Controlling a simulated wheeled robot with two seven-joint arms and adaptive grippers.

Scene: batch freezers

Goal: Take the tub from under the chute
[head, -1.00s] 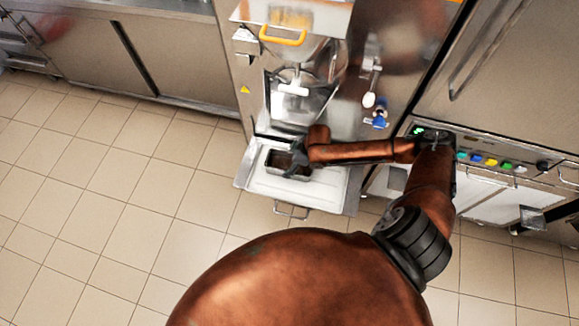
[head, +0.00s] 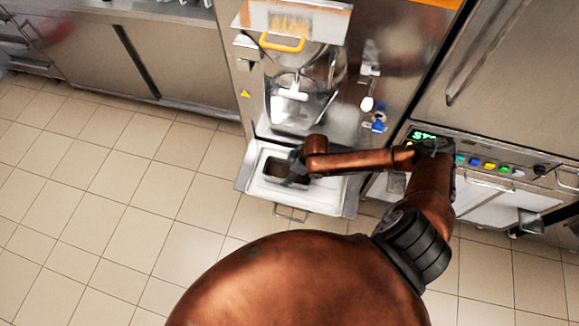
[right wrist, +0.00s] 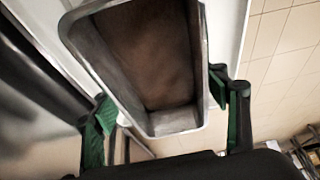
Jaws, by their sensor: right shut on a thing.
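The tub (head: 268,167) is a small open metal pan with a dark brown inside, at the front of the freezer above a pale drip shelf (head: 325,197). It fills the middle of the right wrist view (right wrist: 100,58), its inside brown and its rim grey metal. My right gripper (head: 297,166) is shut on the tub, one finger on each side of its near end. I cannot tell whether the tub touches the shelf. The freezer's steel outlet front (head: 292,108) is above and behind the tub. My left gripper is not in view.
A yellow-handled hopper lid (head: 283,42) is above the outlet. A lever with a white knob (head: 367,103) and a blue knob (head: 379,124) sit to the right. A control panel with coloured buttons (head: 491,162) is near my arm. Open tiled floor (head: 110,190) lies left.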

